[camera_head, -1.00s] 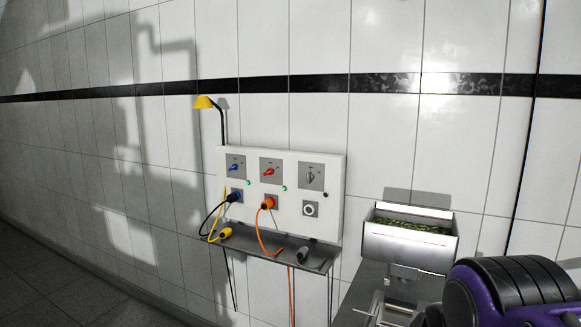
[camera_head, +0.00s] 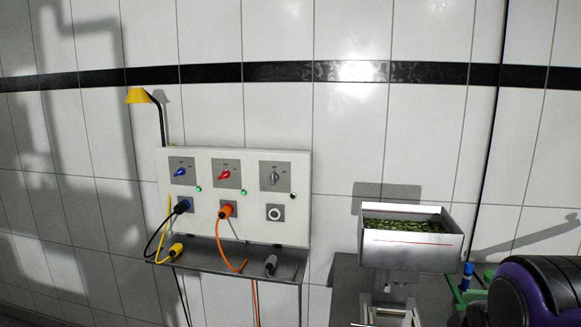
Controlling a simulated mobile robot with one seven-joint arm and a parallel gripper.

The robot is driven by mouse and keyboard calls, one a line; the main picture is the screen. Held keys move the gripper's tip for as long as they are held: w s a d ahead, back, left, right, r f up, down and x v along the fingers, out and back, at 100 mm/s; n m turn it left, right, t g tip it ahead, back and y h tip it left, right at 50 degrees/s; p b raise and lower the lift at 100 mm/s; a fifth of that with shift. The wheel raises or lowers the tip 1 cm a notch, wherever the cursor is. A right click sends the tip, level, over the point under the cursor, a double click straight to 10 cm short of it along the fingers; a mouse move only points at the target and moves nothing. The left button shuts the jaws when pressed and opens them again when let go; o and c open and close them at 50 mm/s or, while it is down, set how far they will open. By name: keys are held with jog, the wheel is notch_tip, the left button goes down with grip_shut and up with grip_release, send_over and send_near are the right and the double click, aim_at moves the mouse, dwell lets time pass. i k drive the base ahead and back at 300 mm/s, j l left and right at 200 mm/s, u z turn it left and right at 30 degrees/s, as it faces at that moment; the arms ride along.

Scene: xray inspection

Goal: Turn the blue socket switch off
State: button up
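The blue socket switch (camera_head: 180,172) is a blue rotary knob on a grey plate at the upper left of the white wall panel (camera_head: 300,215). Its handle is tilted. A green light (camera_head: 198,189) shows at the lower right of its plate. A purple and black rounded part, probably of my arm, fills the lower right corner, well apart from the panel. My gripper is not in view.
A red switch (camera_head: 225,174) and a grey switch (camera_head: 274,178) sit right of the blue one. An orange plug (camera_head: 227,211) hangs below the red switch. A grey shelf (camera_head: 205,255) juts out under the panel. A metal hopper (camera_head: 410,252) with green contents stands to the right.

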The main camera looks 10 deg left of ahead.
aim_at(180, 172)
jog(key=i+j+z, duration=0.1)
jog(key=j+z, duration=0.2)
jog(key=j, duration=0.55)
jog(key=j+z, duration=0.25)
jog(key=j, duration=1.4)
jog(key=k+j+z, duration=0.1)
jog(key=j, duration=1.6)
jog(key=k+z, duration=0.05)
